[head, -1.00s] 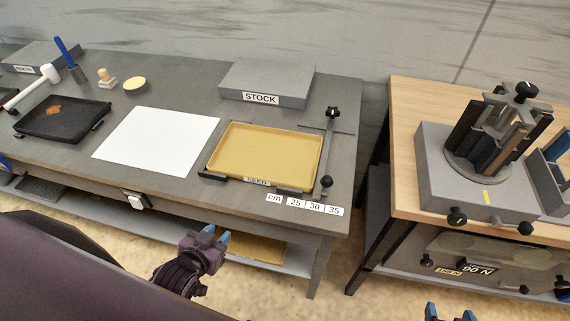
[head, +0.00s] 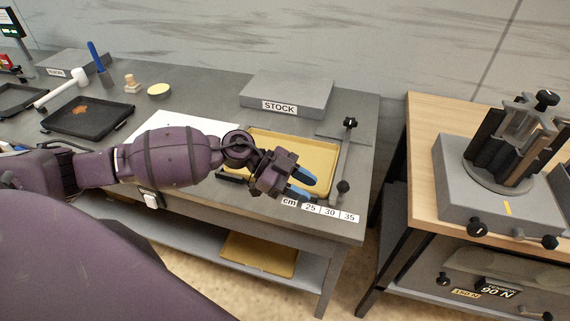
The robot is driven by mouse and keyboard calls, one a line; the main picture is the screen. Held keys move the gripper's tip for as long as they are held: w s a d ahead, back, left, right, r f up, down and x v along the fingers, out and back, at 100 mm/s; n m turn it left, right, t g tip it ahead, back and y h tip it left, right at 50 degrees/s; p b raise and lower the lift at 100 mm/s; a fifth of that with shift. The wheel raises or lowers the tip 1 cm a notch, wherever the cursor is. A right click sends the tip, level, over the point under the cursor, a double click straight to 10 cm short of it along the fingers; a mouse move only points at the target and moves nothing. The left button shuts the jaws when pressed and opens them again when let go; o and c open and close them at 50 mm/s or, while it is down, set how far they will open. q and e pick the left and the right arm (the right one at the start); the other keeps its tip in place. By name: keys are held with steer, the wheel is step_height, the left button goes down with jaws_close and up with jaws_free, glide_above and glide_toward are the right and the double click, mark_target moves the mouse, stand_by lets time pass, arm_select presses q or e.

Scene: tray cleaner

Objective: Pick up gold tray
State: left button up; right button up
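The gold tray (head: 310,153) lies flat on the grey bench, inside the dark corner fixture with the sliding bar (head: 345,158) at its right. My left arm reaches across the white sheet, and my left gripper (head: 303,184) is over the tray's front right part, hiding its front edge. Its two blue fingertips are apart with nothing seen between them, so it looks open. I cannot tell whether it touches the tray. Another gold tray (head: 258,254) lies on the shelf below the bench. My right gripper is out of view.
A grey STOCK block (head: 287,95) stands behind the tray. A black tray (head: 88,118) with a rust-coloured patch, a white mallet (head: 62,91) and a yellow disc (head: 159,90) are at the left. A wooden-topped table (head: 427,124) with a clamp device stands at the right, across a gap.

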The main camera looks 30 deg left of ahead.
arm_select(q)
steer(key=w+a+n+g+y+b, duration=0.15)
steer(key=w+a+y, duration=0.25)
steer(key=a+y, duration=0.8)
steer(key=f+h, duration=0.1)
steer(key=a+f+h, duration=0.1)
steer(key=f+h, duration=0.1)
steer(key=shift+f+n+g, duration=0.25)
steer(key=shift+n, duration=0.1)
steer(key=shift+a+b+x, duration=0.15)
steer(key=shift+x, duration=1.2)
steer(key=shift+a+b+x, duration=0.1)
steer(key=shift+b+x, duration=0.05)
steer(key=shift+x, duration=1.2)
steer(key=c, duration=0.6)
jaws_close()
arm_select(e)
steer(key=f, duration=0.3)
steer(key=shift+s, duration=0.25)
arm_select(q)
steer(key=shift+w, duration=0.1)
